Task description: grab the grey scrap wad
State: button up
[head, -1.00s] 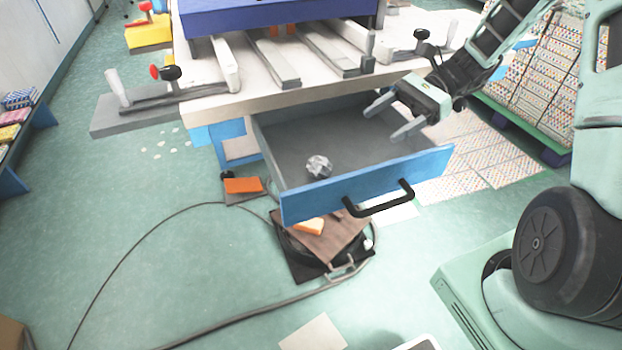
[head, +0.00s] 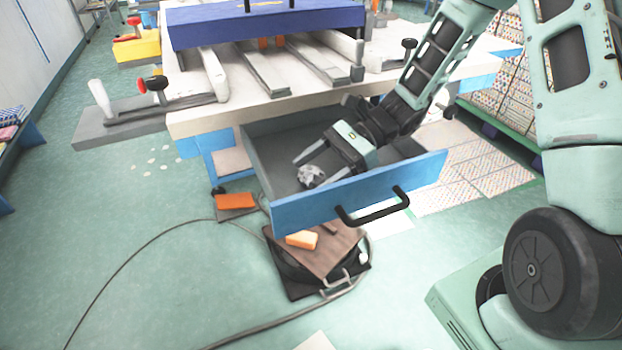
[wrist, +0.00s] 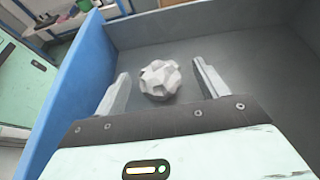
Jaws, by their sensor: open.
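The grey scrap wad (head: 311,175) is a crumpled, faceted ball on the floor of the open drawer (head: 265,150), close to its front panel. In the wrist view the wad (wrist: 160,80) sits between and slightly beyond the fingertips of my gripper (wrist: 160,72), with a gap on both sides. In the head view my gripper (head: 312,172) reaches down into the drawer with its fingers apart around the wad. It is open and holds nothing. One finger partly overlaps the wad's near side in the head view.
The drawer's blue front panel (head: 360,190) with a black handle (head: 375,208) stands close beside the fingers. The white worktop (head: 240,113) is above and behind the drawer. A black stand with a brown top (head: 320,250) and cables lie on the floor below.

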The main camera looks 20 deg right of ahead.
jog(key=shift+x, duration=0.8)
jog(key=c, duration=1)
